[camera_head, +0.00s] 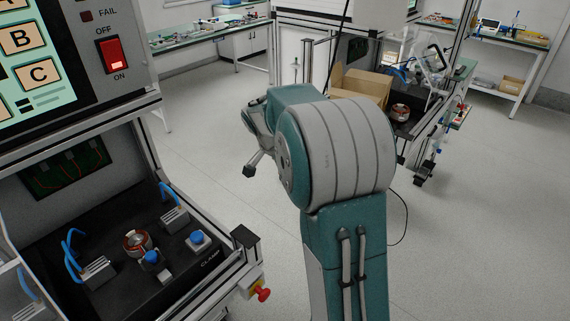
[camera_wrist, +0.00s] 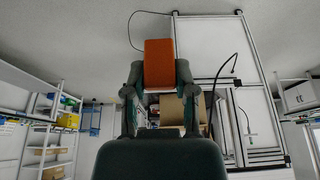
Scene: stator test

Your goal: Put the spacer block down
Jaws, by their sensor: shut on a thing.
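The spacer block (camera_wrist: 159,60) is an orange-red upright block in the wrist view. My gripper (camera_wrist: 159,76) is shut on it, with one dark finger on each side. The block is held up in the air, with the ceiling and a tall frame behind it. In the head view, part of my gripper (camera_head: 250,168) shows left of my arm, over open floor and right of the near test station. The block cannot be made out in the head view; my arm may hide it.
The near test station (camera_head: 190,270) has a black deck with a copper-wound stator (camera_head: 137,241), blue buttons, clamps and a red knob (camera_head: 263,294). A farther bench holds a cardboard box (camera_head: 362,84) and another stator (camera_head: 400,112). Clear floor lies between the stations.

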